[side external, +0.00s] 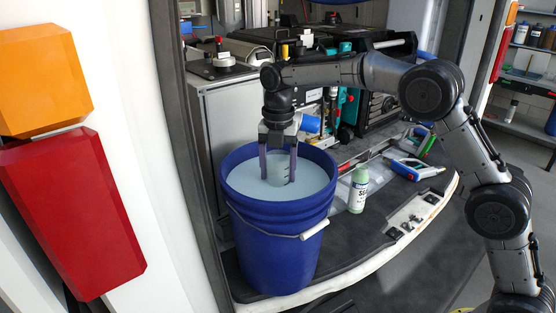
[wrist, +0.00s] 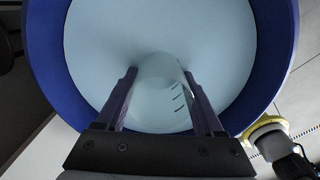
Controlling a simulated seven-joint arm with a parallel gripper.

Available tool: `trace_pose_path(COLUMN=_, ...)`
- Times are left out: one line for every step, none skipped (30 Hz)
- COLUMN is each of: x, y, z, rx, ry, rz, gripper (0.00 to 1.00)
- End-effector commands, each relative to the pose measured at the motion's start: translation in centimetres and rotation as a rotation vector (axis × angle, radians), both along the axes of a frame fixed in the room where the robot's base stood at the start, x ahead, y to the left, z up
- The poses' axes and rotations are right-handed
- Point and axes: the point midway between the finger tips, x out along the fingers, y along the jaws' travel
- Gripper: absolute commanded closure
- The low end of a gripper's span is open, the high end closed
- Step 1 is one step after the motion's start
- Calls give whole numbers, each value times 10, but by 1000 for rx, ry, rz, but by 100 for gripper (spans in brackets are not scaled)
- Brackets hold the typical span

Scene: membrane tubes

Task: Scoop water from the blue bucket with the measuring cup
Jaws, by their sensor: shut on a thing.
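The blue bucket (side external: 270,252) stands upright near the front edge of the dark bench, nearly full of pale bluish water (side external: 313,184). In the wrist view the bucket's rim (wrist: 277,70) surrounds the water (wrist: 205,35). My gripper (side external: 278,178) points straight down inside the bucket, fingers at the water surface. It is shut on the clear measuring cup (side external: 277,166), one finger on each side. In the wrist view the cup (wrist: 158,95) shows dark graduation marks between the fingers of my gripper (wrist: 160,85). The cup's lower part is hard to make out against the water; its fill cannot be told.
A green-white bottle (side external: 358,190) stands just right of the bucket. The bucket's white-gripped handle (side external: 314,229) hangs at its front. A blue-and-white tool (side external: 415,169) lies further right. Cases and equipment (side external: 375,80) crowd the back of the bench.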

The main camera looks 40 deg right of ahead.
Motion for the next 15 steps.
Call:
trace_pose_path(x=0, y=0, z=-5, rx=-1, ry=2, rz=0, gripper=83)
trace_pose_path(x=0, y=0, z=-8, rx=-1, ry=2, rz=0, gripper=83)
trace_pose_path(x=0, y=0, z=-12, rx=-1, ry=2, rz=0, gripper=83)
trace_pose_path(x=0, y=0, z=-14, rx=-1, ry=2, rz=0, gripper=83)
trace_pose_path(x=0, y=0, z=-17, rx=-1, ry=2, rz=0, gripper=83)
trace_pose_path(x=0, y=0, z=-20, rx=0, ry=1, rz=0, gripper=83)
trace_pose_path(x=-1, y=0, z=-23, rx=-1, ry=2, rz=0, gripper=83)
trace_pose_path(x=-1, y=0, z=-26, rx=0, ry=3, rz=0, gripper=83)
trace_pose_path(x=0, y=0, z=-30, rx=-1, ry=2, rz=0, gripper=83)
trace_pose_path(x=0, y=0, z=-32, rx=-1, ry=2, rz=0, gripper=83)
trace_pose_path(x=0, y=0, z=-35, rx=0, ry=3, rz=0, gripper=83)
trace_pose_path(x=0, y=0, z=-39, rx=-1, ry=2, rz=0, gripper=83)
trace_pose_path(x=0, y=0, z=-41, rx=-1, ry=2, rz=0, gripper=83)
trace_pose_path(x=0, y=0, z=-44, rx=-1, ry=2, rz=0, gripper=83)
trace_pose_path(x=0, y=0, z=-48, rx=0, ry=3, rz=0, gripper=83)
